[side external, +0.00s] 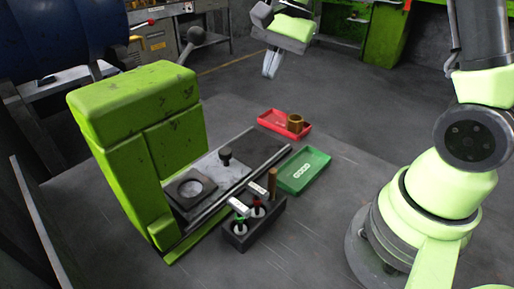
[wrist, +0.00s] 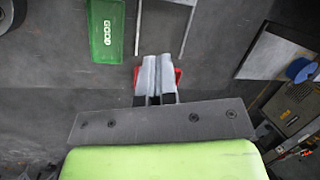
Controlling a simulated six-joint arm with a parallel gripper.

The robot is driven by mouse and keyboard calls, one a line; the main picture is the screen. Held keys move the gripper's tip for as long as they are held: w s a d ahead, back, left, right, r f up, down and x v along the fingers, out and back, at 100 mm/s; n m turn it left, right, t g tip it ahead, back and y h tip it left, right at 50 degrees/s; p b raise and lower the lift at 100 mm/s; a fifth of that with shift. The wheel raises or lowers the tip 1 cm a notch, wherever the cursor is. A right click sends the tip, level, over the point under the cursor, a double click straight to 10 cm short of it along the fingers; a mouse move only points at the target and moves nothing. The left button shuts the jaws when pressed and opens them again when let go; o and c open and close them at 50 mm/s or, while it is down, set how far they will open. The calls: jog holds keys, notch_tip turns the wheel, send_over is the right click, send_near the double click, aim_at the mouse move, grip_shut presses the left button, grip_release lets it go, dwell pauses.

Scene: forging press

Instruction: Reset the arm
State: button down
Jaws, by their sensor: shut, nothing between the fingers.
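My gripper (side external: 271,64) is at the top middle of the side view, raised well above the table and behind the trays. Its two grey fingers are together with nothing between them. In the wrist view the shut fingers (wrist: 158,78) point away from the camera, and parts of the red tray (wrist: 178,74) show on both sides of them.
The green press (side external: 150,140) stands left, with a plate and round die (side external: 192,188) before it. A dark holder (side external: 240,236) carries several items. The green "GOOD" tray (side external: 318,166) is empty; the red tray (side external: 265,122) holds a brass cylinder (side external: 295,123).

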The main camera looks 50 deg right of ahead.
jog(key=s+a+r+n+t, duration=0.2)
jog(key=s+a+r+n, duration=0.1)
jog(key=s, duration=0.5)
jog(key=s+a+r+n+t+h, duration=0.1)
jog(key=s+a+r+n+t, duration=0.1)
jog(key=s+r+n, duration=0.3)
jog(key=s+n+t, duration=0.1)
jog(key=s, duration=0.3)
jog(key=shift+s+a+n, duration=0.15)
jog(key=shift+a+n, duration=0.15)
jog(key=shift+a, duration=0.1)
jog(key=shift+r, duration=0.1)
